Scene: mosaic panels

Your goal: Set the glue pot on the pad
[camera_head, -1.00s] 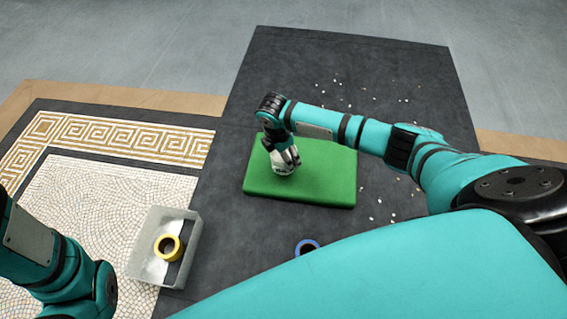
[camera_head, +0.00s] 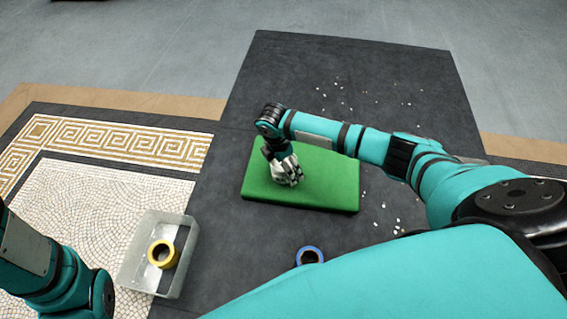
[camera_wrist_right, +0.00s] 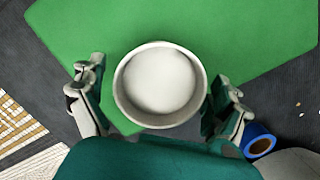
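The glue pot (camera_wrist_right: 160,84) is a round whitish pot seen from above in the right wrist view, with a pale inside. It stands over the green pad (camera_wrist_right: 265,30), which also shows in the head view (camera_head: 330,190). My right gripper (camera_wrist_right: 158,92) has one finger on each side of the pot. A narrow green gap shows at the left finger; the right finger is very close to the rim. In the head view my right gripper (camera_head: 289,174) is low over the pad and largely hides the pot. My left gripper is outside the picture.
A blue roll (camera_head: 309,256) lies in front of the pad, partly behind my arm. Small pale chips (camera_head: 384,205) are scattered on the dark mat.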

